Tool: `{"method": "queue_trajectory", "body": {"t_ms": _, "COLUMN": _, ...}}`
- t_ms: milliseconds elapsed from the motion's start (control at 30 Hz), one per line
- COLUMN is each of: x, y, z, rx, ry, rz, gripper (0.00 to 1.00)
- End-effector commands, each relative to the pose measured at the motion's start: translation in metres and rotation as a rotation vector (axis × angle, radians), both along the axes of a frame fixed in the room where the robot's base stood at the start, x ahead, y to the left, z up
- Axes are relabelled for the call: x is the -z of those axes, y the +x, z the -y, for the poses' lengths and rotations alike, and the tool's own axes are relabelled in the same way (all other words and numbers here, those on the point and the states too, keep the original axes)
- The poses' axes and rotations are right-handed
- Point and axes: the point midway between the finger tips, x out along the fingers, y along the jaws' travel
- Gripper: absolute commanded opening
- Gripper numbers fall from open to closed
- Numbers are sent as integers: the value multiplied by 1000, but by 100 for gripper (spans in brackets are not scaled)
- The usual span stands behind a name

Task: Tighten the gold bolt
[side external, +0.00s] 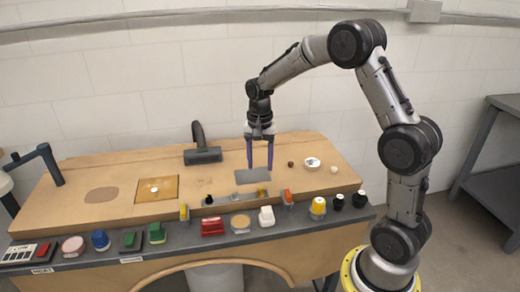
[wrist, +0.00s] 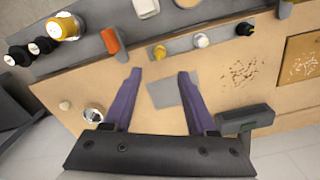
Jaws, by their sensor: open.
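The gold bolt (wrist: 159,51) is a small round gold piece at one end of a grey strip in the wrist view, in a row with a white piece (wrist: 201,39) and a black piece (wrist: 244,29). In the side view the bolt (side external: 262,192) is tiny at the bench's front shelf. My gripper (side external: 260,166) points down with two purple fingers above the grey plate (side external: 252,176), behind the bolt. In the wrist view my gripper (wrist: 158,74) is open, nothing is between its fingers, and the bolt lies just beyond the fingertips.
An orange lever (side external: 287,196) stands right of the bolt. A yellow-and-white knob (side external: 318,207) and black knobs (side external: 339,201) are farther right. A black lamp-like fixture (side external: 203,155) stands left of my gripper. A white ring-like dish (side external: 312,162) lies right; bare wood surrounds the plate.

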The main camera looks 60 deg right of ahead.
Motion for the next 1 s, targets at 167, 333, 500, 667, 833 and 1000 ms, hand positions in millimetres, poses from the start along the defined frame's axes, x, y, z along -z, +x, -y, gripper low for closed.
{"method": "queue_trajectory", "body": {"t_ms": 167, "x": -30, "y": 1, "z": 0, "rx": 0, "ry": -2, "rz": 4, "gripper": 57}}
{"method": "queue_trajectory", "body": {"t_ms": 333, "x": -43, "y": 0, "z": 0, "rx": 0, "ry": 0, "rz": 0, "gripper": 57}}
{"method": "queue_trajectory", "body": {"t_ms": 500, "x": -46, "y": 0, "z": 0, "rx": 0, "ry": 0, "rz": 0, "gripper": 57}}
{"method": "queue_trajectory", "body": {"t_ms": 667, "x": -46, "y": 0, "z": 0, "rx": 0, "ry": 0, "rz": 0, "gripper": 57}}
{"method": "queue_trajectory", "body": {"t_ms": 833, "x": -65, "y": 4, "z": -10, "rx": -25, "ry": -13, "rz": 43, "gripper": 57}}
{"method": "queue_trajectory", "body": {"t_ms": 1000, "x": -124, "y": -17, "z": -43, "rx": -94, "ry": -45, "rz": 167, "gripper": 57}}
